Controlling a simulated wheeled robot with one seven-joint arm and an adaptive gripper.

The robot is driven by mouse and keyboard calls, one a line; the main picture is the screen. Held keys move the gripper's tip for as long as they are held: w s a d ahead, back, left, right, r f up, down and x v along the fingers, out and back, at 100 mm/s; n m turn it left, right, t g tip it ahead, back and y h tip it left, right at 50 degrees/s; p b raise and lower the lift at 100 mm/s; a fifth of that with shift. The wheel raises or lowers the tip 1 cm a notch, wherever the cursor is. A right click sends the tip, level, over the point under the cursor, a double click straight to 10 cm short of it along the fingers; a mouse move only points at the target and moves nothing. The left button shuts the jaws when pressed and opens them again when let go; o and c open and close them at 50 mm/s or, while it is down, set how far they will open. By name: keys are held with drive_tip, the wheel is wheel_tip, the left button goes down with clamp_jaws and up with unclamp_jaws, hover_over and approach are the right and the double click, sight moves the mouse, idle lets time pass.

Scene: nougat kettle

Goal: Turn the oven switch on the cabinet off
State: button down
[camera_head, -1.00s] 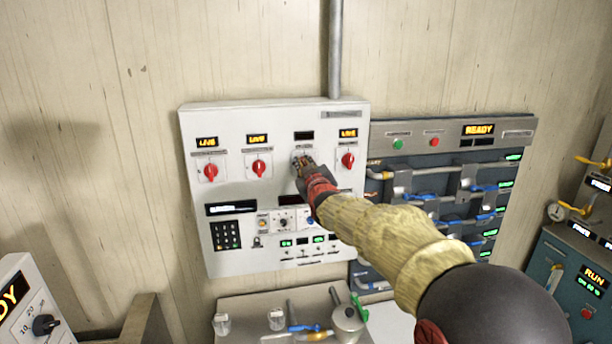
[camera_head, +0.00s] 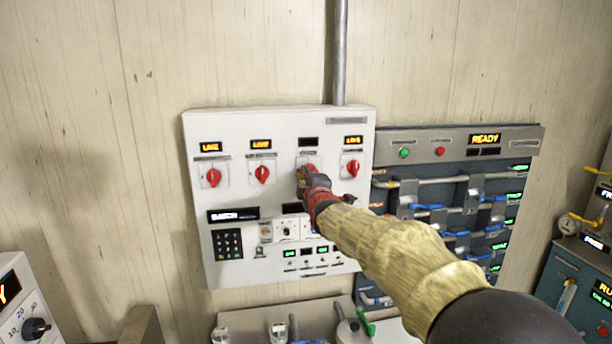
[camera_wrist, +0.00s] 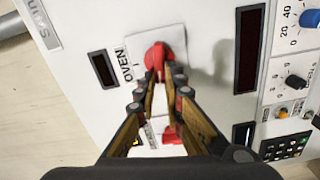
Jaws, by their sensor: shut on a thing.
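The white cabinet (camera_head: 197,240) hangs on the wall and carries a row of red rotary switches. The oven switch, third from the left, is hidden behind my gripper (camera_head: 304,177) in the head view. In the wrist view the red oven switch (camera_wrist: 157,58) sits on a white plate beside the printed word OVEN. My gripper (camera_wrist: 160,82) is shut on it, a fingertip on either side. The oven's small display (camera_head: 308,142) is dark; it also looks dark in the wrist view (camera_wrist: 103,69).
Lit displays stand above the other red switches (camera_head: 213,177), (camera_head: 262,174) and (camera_head: 352,168). A keypad (camera_head: 229,243) and small knobs lie lower on the cabinet. A grey rack (camera_head: 455,148) with blue handles is close on the right. Bare wall lies left.

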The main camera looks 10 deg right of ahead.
drive_tip(key=shift+f+n, duration=0.2)
drive_tip(key=shift+n, duration=0.8)
drive_tip(key=c, duration=2)
unclamp_jaws()
drive_tip(key=shift+c, duration=0.2)
drive_tip(key=shift+o, duration=0.7)
drive_tip(key=s, duration=1.2)
